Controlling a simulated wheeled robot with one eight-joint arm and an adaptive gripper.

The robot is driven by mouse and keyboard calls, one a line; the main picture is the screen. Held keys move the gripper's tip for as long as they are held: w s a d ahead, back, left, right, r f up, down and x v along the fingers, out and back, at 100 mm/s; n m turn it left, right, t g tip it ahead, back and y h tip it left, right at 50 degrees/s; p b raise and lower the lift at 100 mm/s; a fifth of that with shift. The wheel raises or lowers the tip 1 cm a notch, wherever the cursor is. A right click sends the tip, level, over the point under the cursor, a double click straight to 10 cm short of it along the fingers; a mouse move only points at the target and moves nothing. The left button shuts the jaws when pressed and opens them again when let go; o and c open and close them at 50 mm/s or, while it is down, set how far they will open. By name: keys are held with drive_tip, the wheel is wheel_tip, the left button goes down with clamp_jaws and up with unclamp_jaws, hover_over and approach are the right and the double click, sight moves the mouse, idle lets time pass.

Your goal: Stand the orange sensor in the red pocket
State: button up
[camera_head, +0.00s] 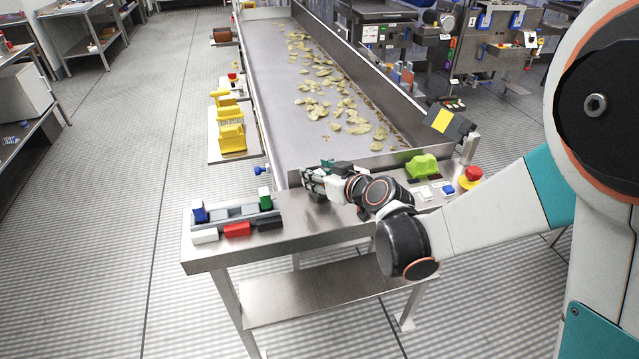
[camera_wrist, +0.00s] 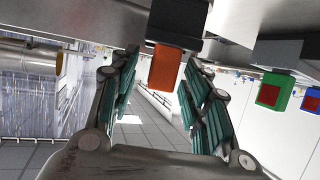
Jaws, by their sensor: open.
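The orange sensor (camera_wrist: 166,70) shows in the wrist view, against a dark block, between the two teal-padded fingers of my gripper (camera_wrist: 162,62). The fingers are spread, with a gap on each side of the sensor. In the head view my gripper (camera_head: 312,181) is low over the near end of the steel table, right of the rack; I cannot make out the orange sensor there. The red pocket (camera_head: 237,230) is at the rack's front, between a white pocket (camera_head: 205,236) and a black pocket (camera_head: 270,224). Nothing is seen standing in it.
A blue sensor (camera_head: 199,212) and a green sensor (camera_head: 265,198) stand at the back of the grey rack (camera_head: 233,213). A lime-green object (camera_head: 422,166) and a red stop button (camera_head: 470,176) are to the right. A conveyor (camera_head: 300,80) with chips lies behind.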

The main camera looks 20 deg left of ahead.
clamp_jaws()
